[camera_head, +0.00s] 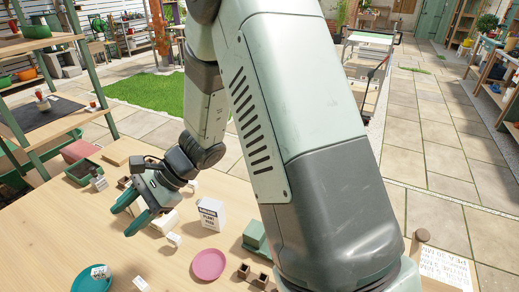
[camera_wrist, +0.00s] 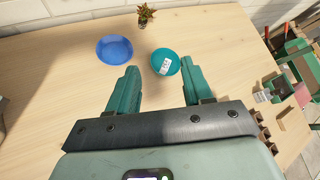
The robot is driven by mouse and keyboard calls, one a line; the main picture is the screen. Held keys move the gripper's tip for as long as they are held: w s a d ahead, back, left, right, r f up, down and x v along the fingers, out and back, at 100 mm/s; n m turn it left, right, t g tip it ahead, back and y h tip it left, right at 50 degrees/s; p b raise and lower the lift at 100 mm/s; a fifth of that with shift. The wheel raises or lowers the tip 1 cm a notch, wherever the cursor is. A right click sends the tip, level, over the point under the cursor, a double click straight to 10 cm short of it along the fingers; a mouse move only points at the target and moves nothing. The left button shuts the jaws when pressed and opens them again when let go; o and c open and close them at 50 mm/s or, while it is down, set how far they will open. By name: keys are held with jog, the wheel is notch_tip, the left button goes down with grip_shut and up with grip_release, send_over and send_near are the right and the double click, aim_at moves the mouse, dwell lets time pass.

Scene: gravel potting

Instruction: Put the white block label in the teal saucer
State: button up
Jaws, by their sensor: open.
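The teal saucer (camera_head: 80,285) is at the lower left of the table in the head view, cut off by the frame edge. It also shows beyond my fingertips in the wrist view (camera_wrist: 174,57). A white block label (camera_head: 101,272) with dark print lies inside it, and shows there in the wrist view (camera_wrist: 165,66). My gripper (camera_head: 131,212) is open with teal fingers spread apart. It is empty, above the table and apart from the saucer. In the wrist view the fingertips (camera_wrist: 160,72) point towards the saucer.
A blue saucer (camera_wrist: 114,49) and a small potted plant (camera_wrist: 145,14) stand near the teal saucer. A pink saucer (camera_head: 208,265), a white plant-food box (camera_head: 211,213) and other small white labels (camera_head: 174,240) are on the table. The wood below my gripper looks clear.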

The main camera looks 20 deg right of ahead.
jog(key=s+d+r+n+t+h, duration=0.4)
jog(key=s+d+r, duration=0.4)
jog(key=d+r, duration=0.2)
jog(key=s+d+r+n+t+h, duration=0.3)
jog(key=s+d+r+n+h, duration=0.3)
jog(key=d+r, duration=0.5)
jog(key=s+d+h, duration=0.1)
jog(key=d, duration=0.2)
jog(key=shift+s+d+r+t, duration=0.2)
jog(key=shift+s+t, duration=0.2)
